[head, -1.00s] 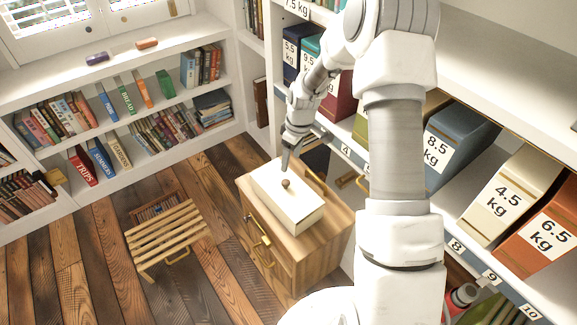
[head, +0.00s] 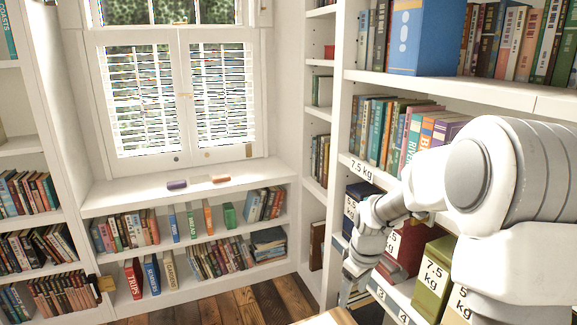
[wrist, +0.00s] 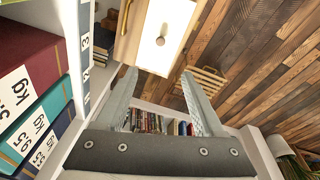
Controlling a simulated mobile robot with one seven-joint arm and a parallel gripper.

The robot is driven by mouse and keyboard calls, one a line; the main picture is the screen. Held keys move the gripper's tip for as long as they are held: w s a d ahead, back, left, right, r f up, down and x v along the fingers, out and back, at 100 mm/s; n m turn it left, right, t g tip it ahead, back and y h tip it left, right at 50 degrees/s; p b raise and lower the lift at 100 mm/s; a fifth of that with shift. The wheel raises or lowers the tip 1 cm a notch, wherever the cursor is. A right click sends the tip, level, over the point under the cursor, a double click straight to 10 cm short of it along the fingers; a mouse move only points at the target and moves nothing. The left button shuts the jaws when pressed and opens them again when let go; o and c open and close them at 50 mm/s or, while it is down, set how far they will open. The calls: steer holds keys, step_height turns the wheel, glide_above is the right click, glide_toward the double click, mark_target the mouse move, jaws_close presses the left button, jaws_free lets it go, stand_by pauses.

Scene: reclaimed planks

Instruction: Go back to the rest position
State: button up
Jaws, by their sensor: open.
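My gripper (wrist: 160,103) is open and empty in the wrist view, its two fingers spread apart. The fingertips are hard to make out there. The box is outside the head view, and only a sliver of the cabinet top (head: 330,317) shows at the bottom edge.
Weight-labelled binders, including a green 7.5 kg one (head: 433,280), stand on the right shelves close to my arm. A low bookcase (head: 190,203) runs under the shuttered window (head: 180,100). A slatted stool (wrist: 207,82) stands on the plank floor. Floor (head: 245,303) is open before the bookcase.

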steer(key=s+r+m+t+h, duration=0.15)
steer(key=s+r+m, duration=0.25)
steer(key=s+r, duration=0.9)
steer(key=s+a+r+m+t+y, duration=0.1)
steer(key=s+r+m, duration=0.1)
steer(key=s, duration=0.4)
steer(key=s+a+r+m+t, duration=0.1)
steer(key=s+r, duration=0.1)
steer(key=s, duration=0.4)
step_height(320, 180, up, 17)
steer(key=p, duration=1.6)
steer(key=shift+s+d+m+p, duration=0.15)
steer(key=shift+s+m+p, duration=0.15)
steer(key=shift+p, duration=0.1)
